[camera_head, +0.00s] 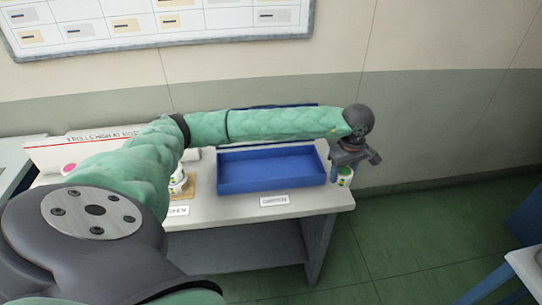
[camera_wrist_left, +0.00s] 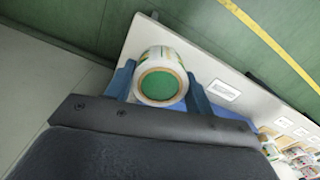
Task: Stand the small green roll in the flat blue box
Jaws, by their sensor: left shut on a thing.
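The small green roll (camera_wrist_left: 160,82) is white-sided with a green end and a tan core ring. My left gripper (camera_wrist_left: 158,88) is shut on it, one blue finger on each side. In the head view the left gripper (camera_head: 346,168) holds the roll (camera_head: 345,176) just right of the table's right end. The flat blue box (camera_head: 270,185) lies open on the table, left of the gripper, and its visible inside is empty. In the wrist view a strip of blue shows behind the right finger. My right gripper is not in view.
The white table (camera_head: 205,212) carries the box, with labels along its front edge. A small roll on a tan base (camera_head: 180,183) stands left of the box. A white sign board (camera_head: 80,150) is at the back left.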

